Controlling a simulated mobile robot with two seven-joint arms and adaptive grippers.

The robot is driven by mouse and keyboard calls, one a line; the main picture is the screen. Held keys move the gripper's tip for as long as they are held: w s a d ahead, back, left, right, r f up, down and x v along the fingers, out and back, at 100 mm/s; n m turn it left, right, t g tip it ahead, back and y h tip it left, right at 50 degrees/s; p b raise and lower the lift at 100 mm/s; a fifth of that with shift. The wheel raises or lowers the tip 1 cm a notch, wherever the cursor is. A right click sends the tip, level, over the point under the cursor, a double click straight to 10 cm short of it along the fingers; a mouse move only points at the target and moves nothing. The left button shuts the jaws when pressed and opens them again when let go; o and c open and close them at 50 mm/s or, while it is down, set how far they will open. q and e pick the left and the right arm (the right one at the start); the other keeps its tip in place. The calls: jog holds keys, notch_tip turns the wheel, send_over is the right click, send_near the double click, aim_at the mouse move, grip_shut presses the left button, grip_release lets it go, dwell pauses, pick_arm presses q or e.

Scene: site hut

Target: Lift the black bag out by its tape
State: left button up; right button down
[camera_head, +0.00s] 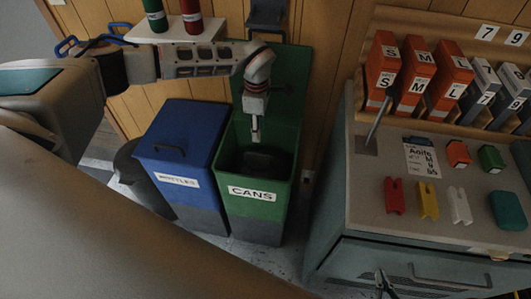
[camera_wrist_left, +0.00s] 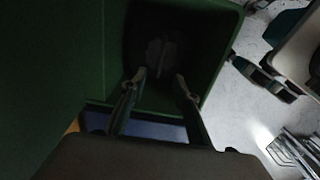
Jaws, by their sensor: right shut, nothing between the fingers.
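The green bin labelled CANS (camera_head: 256,215) stands open with its lid up at the back. Inside it is a dark shape, apparently the black bag (camera_head: 265,160); its tape cannot be made out. In the left wrist view the bin's inside is very dark, with a faint greyish patch (camera_wrist_left: 158,52) in it. My left gripper (camera_head: 255,138) points down over the bin opening. Its fingers are apart and empty in the left wrist view (camera_wrist_left: 161,76). My right gripper (camera_head: 384,284) is shut and empty at the bottom, in front of the grey cabinet.
A closed blue bin (camera_head: 180,150) stands directly left of the green one. A shelf (camera_head: 180,30) with green and red bottles is above. To the right, a grey cabinet (camera_head: 350,220) carries a clipboard, coloured blocks and orange binders. Floor shows between bin and cabinet.

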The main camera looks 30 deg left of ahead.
pick_arm(q)
jog(key=f, duration=0.1)
jog(key=b, duration=0.5)
send_over(259, 154)
jog(key=f, duration=0.6)
jog(key=shift+w+a+f, duration=0.1)
jog(key=shift+a+f, duration=0.1)
jog(key=shift+f, duration=0.15)
notch_tip(259, 154, down, 4)
jog(key=shift+b, duration=0.9)
jog(key=shift+w+f, duration=0.1)
jog(key=shift+f, duration=0.6)
jog(key=shift+c, duration=0.5)
